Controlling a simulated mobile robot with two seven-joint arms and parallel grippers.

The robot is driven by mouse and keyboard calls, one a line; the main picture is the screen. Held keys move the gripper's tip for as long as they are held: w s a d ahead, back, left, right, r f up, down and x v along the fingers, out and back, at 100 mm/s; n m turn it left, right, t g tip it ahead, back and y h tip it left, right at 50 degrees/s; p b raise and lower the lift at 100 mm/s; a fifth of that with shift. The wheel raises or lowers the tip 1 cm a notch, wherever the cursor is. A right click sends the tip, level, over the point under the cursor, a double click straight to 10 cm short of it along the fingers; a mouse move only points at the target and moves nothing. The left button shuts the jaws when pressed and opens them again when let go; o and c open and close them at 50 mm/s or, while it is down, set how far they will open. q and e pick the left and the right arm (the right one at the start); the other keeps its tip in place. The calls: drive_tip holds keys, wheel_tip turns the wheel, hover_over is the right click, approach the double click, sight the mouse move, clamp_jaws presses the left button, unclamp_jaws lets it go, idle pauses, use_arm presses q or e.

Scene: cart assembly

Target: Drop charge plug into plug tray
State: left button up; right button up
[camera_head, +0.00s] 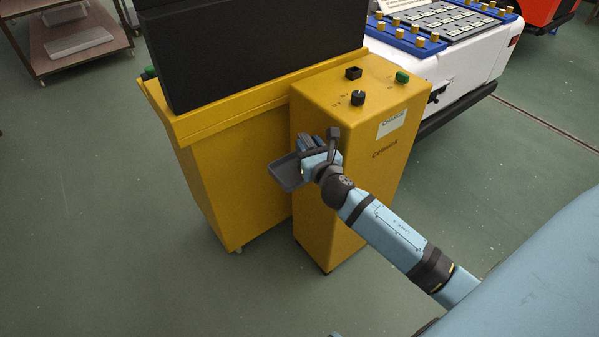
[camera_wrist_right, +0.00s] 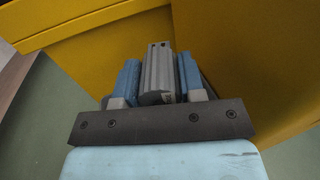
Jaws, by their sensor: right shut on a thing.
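My right gripper (camera_head: 308,147) is in front of the left side of the yellow pedestal. In the right wrist view its two blue fingers (camera_wrist_right: 160,78) are shut on a grey ribbed part, the charge plug (camera_wrist_right: 158,70). In the head view the plug is small and mostly hidden among the fingers. A dark grey, shallow, tray-like piece (camera_head: 286,173) shows just left of and below the gripper. It looks like the plug tray, but I cannot tell how it is mounted. No tray shows clearly in the wrist view. My left gripper is not in view.
The yellow pedestal (camera_head: 345,215) has knobs and a green button on top. It stands beside a yellow cart (camera_head: 235,175) carrying a black panel (camera_head: 250,45). A white cart (camera_head: 455,60) stands at the back right, a shelf (camera_head: 70,45) at the back left. The green floor at left is clear.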

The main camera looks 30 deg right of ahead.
drive_tip(key=o, duration=1.1)
use_arm(q)
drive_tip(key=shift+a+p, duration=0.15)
drive_tip(key=shift+p, duration=0.3)
use_arm(e)
drive_tip(key=s, duration=0.4)
drive_tip(key=s+a, duration=0.1)
drive_tip(key=s, duration=0.4)
drive_tip(key=s+a, duration=0.1)
drive_tip(key=s, duration=0.3)
drive_tip(key=shift+s+a, duration=0.25)
drive_tip(key=shift+s, duration=0.05)
